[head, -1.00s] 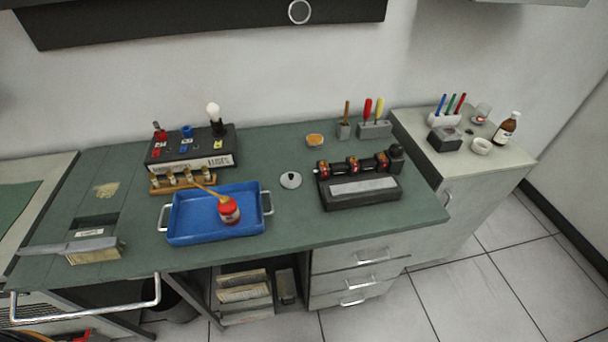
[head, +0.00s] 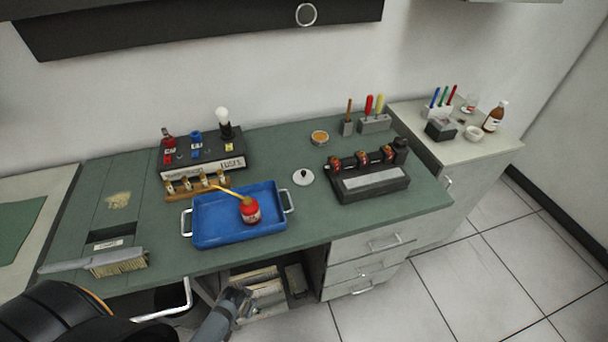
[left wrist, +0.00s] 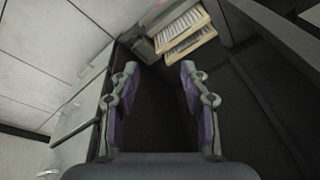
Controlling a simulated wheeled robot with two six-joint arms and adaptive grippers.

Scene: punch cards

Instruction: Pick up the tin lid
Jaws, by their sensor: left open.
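The tin lid (head: 303,177), a small pale disc with a dark knob on top, lies on the green worktop between the blue tray and the black device. An open round tin with orange contents (head: 320,137) stands behind it. My left gripper (head: 236,302) is at the bottom of the head view, in front of the worktop and lower left of the lid. In the left wrist view my left gripper (left wrist: 158,78) is open with nothing between its fingers. The lid does not show in that view. My right gripper is in neither view.
A blue tray (head: 215,238) with a red jar (head: 249,211) and a stick stands left of the lid. A black device with rollers (head: 370,181) is close on its right. A brush (head: 118,264) lies at the front left. The worktop's front edge lies between gripper and lid.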

